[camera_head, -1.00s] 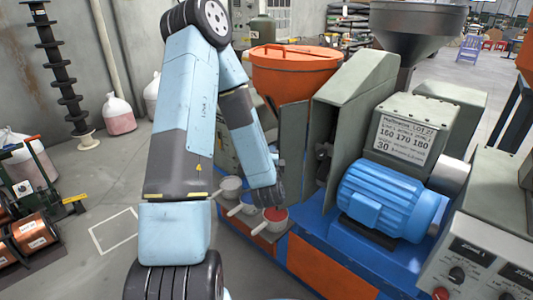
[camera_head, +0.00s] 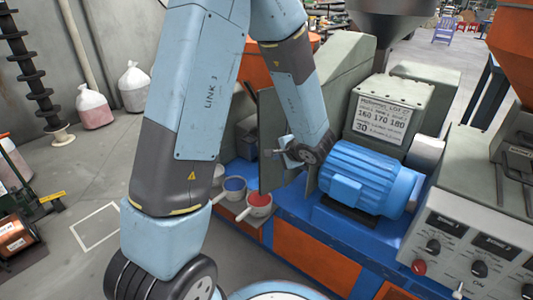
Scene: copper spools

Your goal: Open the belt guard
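The belt guard (camera_head: 348,82) is a grey-green housing on the blue machine base, left of the blue motor (camera_head: 366,180). A grey panel (camera_head: 268,112), apparently its door, stands out at an angle on the housing's left side. My forearm covers much of the panel and the gap behind it. My gripper (camera_head: 288,154) is at the panel's lower right part, in front of the guard's lower edge. It looks close to the panel, but contact cannot be made out. Its fingers are small and partly hidden, so their opening is unclear.
A control box (camera_head: 465,240) with knobs is at the lower right. An orange hopper (camera_head: 256,62) is behind my arm. Open floor lies at the left.

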